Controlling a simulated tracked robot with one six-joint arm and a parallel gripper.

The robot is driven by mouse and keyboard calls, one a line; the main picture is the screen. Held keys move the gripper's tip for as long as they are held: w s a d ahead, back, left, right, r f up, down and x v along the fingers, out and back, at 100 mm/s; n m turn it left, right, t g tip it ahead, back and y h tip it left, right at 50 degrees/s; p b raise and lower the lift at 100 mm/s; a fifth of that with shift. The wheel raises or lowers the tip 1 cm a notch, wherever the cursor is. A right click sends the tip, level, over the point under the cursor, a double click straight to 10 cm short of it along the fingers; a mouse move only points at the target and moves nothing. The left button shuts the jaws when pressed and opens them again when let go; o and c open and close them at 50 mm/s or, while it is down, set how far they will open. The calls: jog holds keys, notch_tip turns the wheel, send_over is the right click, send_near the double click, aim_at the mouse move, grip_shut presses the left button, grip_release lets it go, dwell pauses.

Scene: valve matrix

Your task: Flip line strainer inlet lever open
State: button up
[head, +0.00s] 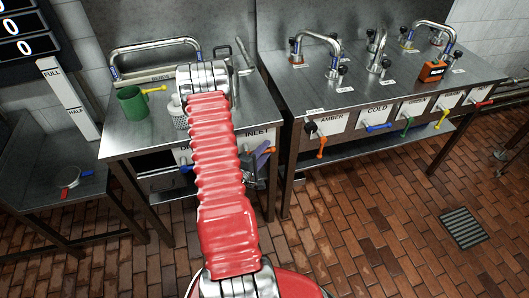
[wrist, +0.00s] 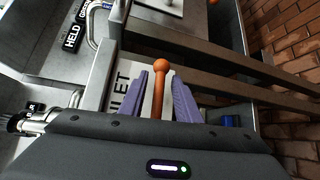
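The orange inlet lever (wrist: 158,95) with a round knob stands between the two purple fingers of my gripper (wrist: 160,76) in the wrist view. The fingers are apart, with a small gap showing on each side of the lever, so the gripper looks open around it. The white inlet plate (wrist: 118,90) is behind, its lettering partly hidden by the left finger. In the head view the inlet plate (head: 258,137) is on the front of the left bench, and my gripper (head: 262,152) is in front of it. The lever's orange end (head: 271,149) shows beside the fingers.
The left bench (head: 130,135) holds a green mug (head: 132,103) and a pipe loop. The right bench (head: 340,90) has several coloured levers along its front, with an orange one (head: 320,154) nearest. A low side table (head: 45,195) stands left. The brick floor at right is mostly clear.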

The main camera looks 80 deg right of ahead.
jog(key=shift+c, duration=0.3)
grip_shut()
dwell(0.3)
jog(key=shift+a+f, duration=0.1)
jog(key=shift+a, duration=0.1)
jog(key=shift+s+d, duration=0.1)
